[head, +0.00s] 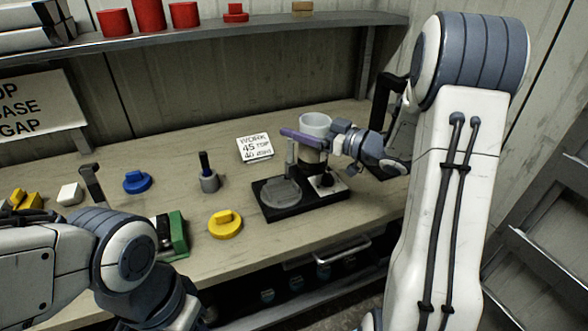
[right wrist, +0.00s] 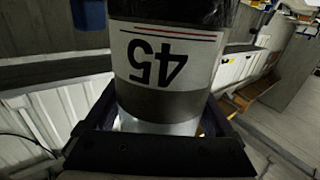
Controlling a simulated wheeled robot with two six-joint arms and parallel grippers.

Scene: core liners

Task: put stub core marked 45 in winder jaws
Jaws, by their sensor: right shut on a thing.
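The stub core (head: 315,124) is a pale, open-topped cylinder, upright in the head view. In the right wrist view the core (right wrist: 165,60) shows the number 45, upside down, with red and dark lines and a grey-brown band. My right gripper (head: 312,141) is shut on it, with its fingers around the lower part in the right wrist view (right wrist: 155,125). The core is above the right part of a black-based fixture (head: 268,208), which seems to be the winder; I cannot tell whether they touch. Its jaws are not clearly seen. My left gripper is out of view.
A grey disc (head: 281,192) sits on the fixture's left part. A work card (head: 255,147) stands behind it. A shelf (head: 230,33) runs above.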

